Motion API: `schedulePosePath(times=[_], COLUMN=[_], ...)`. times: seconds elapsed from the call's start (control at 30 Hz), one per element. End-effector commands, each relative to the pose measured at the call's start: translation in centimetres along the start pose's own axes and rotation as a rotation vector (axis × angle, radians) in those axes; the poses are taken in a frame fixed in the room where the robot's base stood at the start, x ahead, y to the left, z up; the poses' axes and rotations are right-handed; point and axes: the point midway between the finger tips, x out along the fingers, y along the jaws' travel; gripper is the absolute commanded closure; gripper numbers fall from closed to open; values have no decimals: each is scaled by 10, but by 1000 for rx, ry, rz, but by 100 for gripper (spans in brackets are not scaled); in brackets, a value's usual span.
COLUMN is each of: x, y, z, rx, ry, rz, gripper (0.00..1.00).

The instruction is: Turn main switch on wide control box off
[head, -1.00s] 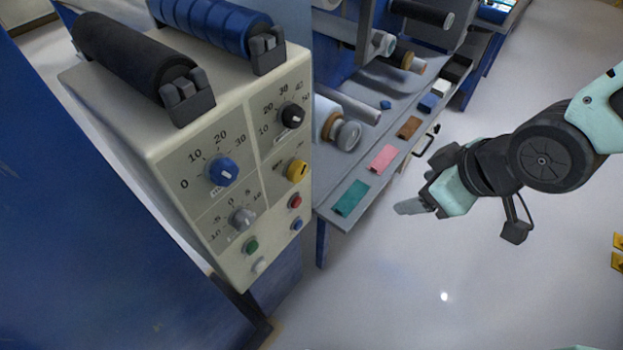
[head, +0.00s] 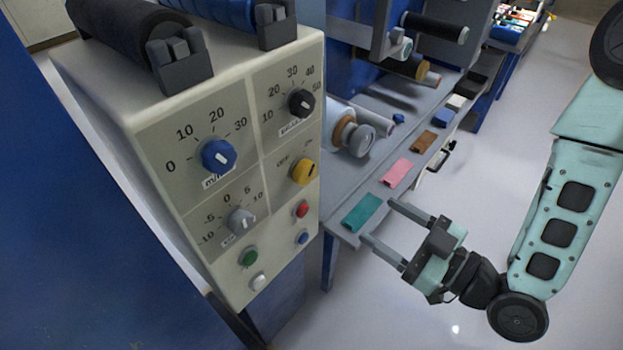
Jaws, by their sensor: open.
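The wide control box (head: 176,237) is a cream panel on the left in the head view, with two rollers on top. Its yellow OFF/ON switch (head: 304,172) sits on the right side of the panel, and its dark mark points toward ON. Around it are a blue dial (head: 219,155), a black dial (head: 301,102), a grey dial (head: 241,221) and several small buttons. My gripper (head: 378,222) is open and empty, to the right of and below the yellow switch. Its two fingers point left toward the panel, apart from it.
A grey shelf (head: 343,221) behind my gripper holds teal, pink and brown pieces and film rolls. A metal spool (head: 361,141) juts out right of the switch. The floor (head: 530,150) at the right is clear.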

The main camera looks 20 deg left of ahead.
Motion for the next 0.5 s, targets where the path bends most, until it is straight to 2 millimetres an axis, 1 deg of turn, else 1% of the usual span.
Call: schedulePosePath(times=[0.17, 0.27, 0.5], x=[26, 31, 43], y=[0, 1, 2], z=[3, 6, 6], rx=[-5, -6, -6], ry=[5, 3, 3], rz=[-2, -1, -2], gripper=[32, 32, 32])
